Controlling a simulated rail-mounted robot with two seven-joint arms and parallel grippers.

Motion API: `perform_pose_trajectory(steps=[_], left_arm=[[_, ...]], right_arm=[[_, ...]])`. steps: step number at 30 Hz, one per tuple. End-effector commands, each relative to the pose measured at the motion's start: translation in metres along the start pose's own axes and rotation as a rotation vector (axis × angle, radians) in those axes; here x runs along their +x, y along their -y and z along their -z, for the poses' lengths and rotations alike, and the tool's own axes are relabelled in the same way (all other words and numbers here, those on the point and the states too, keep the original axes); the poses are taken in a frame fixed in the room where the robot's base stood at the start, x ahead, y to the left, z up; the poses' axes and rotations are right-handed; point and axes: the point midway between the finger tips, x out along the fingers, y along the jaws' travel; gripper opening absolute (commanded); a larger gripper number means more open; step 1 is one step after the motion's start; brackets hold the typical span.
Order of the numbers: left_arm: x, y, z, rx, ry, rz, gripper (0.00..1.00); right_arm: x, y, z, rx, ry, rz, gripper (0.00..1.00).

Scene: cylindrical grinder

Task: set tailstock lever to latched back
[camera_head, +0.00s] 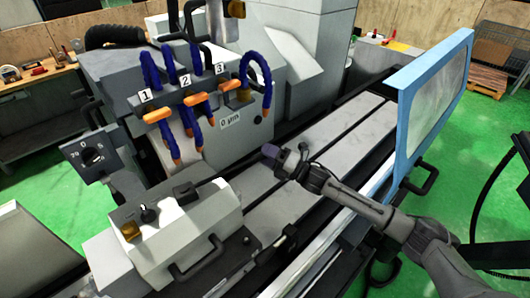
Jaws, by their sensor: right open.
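A grey housing (165,245), which looks like the tailstock, sits on the machine table at the lower left. I cannot tell for certain which is the tailstock lever. A black bar handle (198,260) is on its front. My right gripper (286,156) reaches in from the lower right above the machine table, open, to the right of the housing and apart from it. My left gripper is not in view.
The long grey machine table (350,120) runs under my right arm. A blue-framed clear guard (430,100) stands at the right. Blue coolant hoses with orange valves (201,98) hang from the wheel head behind.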

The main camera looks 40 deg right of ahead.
Motion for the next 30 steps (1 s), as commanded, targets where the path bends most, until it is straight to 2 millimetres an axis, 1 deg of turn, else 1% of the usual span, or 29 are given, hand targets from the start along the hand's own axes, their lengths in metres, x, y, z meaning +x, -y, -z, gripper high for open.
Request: perform_pose_trajectory(steps=[3, 6, 15, 17, 30], left_arm=[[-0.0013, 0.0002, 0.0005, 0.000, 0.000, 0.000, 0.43], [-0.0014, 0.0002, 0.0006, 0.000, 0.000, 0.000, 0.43], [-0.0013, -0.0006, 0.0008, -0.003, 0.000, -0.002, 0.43], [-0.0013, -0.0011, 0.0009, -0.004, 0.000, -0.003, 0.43], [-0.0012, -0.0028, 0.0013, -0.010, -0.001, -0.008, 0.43]], right_arm=[[0.0063, -0.0006, -0.0006, -0.001, 0.001, 0.000, 0.52], [0.0085, -0.0001, -0.0001, 0.000, 0.000, 0.001, 0.52], [0.0092, 0.0001, 0.0000, 0.000, 0.000, 0.001, 0.52], [0.0091, 0.0001, 0.0000, 0.000, 0.000, 0.001, 0.47], [0.0090, 0.0001, -0.0001, 0.000, 0.000, 0.001, 0.05]])
